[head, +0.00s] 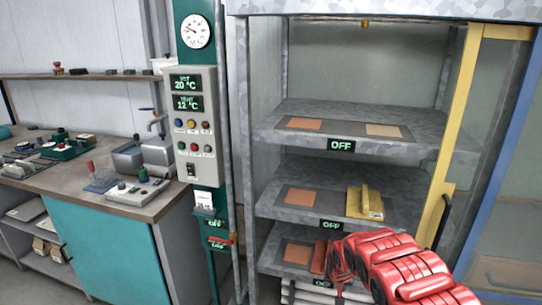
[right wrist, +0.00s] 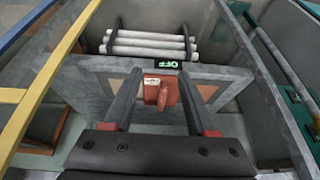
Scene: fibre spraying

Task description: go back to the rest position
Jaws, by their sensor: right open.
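My right gripper (head: 338,262) reaches into the lowest visible shelf of the open cabinet. In the right wrist view its two dark fingers (right wrist: 160,78) are spread apart, with clear gaps to either side of a red-brown piece (right wrist: 164,92). The piece has a raised grip and a small white label, and it sits on the shelf (right wrist: 95,68). In the head view the red-brown piece (head: 318,257) is partly hidden by my red right arm. My left gripper is in neither view.
The cabinet's yellow door frame (head: 452,135) stands at the right, close to my arm. A yellow piece (head: 364,203) lies on the middle shelf (head: 334,212). Pale tubes (right wrist: 150,44) lie below the lowest shelf. A control panel (head: 192,125) and workbench (head: 100,200) are at the left.

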